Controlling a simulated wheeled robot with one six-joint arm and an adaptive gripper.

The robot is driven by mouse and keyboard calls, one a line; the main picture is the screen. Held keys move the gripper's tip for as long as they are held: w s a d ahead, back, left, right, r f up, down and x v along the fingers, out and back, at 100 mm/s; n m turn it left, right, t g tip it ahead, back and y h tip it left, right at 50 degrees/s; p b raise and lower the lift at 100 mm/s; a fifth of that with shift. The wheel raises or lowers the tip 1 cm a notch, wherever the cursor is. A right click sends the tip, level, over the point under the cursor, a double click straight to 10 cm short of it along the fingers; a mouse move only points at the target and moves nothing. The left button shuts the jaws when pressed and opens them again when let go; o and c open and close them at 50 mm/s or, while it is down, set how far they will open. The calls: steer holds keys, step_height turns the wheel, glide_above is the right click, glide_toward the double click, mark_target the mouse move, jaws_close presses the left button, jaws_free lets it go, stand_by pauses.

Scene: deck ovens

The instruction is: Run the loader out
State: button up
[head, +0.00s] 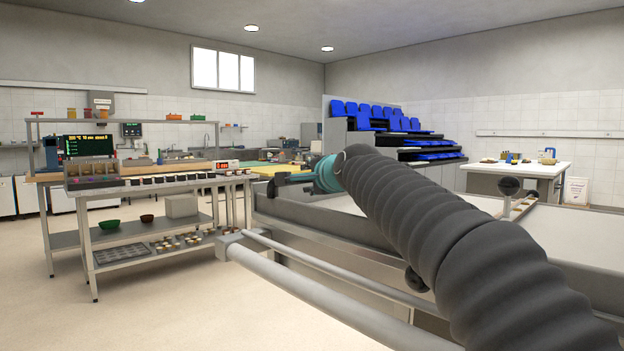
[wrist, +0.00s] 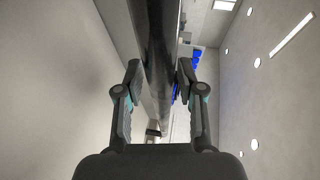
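The loader (head: 590,245) is a long pale flat bed with grey metal sides, filling the right of the head view. A thick light-grey bar (head: 330,297) runs along its near side. My gripper (head: 278,184) is above the far left part of the loader, seen small past my dark sleeved arm. In the wrist view its two fingers (wrist: 158,75) stand apart. A dark shiny bar (wrist: 157,45) runs lengthwise in the gap between them, as seen from the wrist. Whether it lies between the fingertips or beyond them, and whether they touch it, I cannot tell.
A steel bench (head: 160,188) with a lower shelf of bowls and small goods stands at the left. A white table (head: 520,172) stands at the back right, near blue stepped seats (head: 375,117). The floor (head: 130,315) at the front left is clear.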

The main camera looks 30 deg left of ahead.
steer(key=shift+s+a, duration=0.1)
steer(key=v, duration=1.2)
steer(key=shift+r, duration=0.1)
stand_by(0.3)
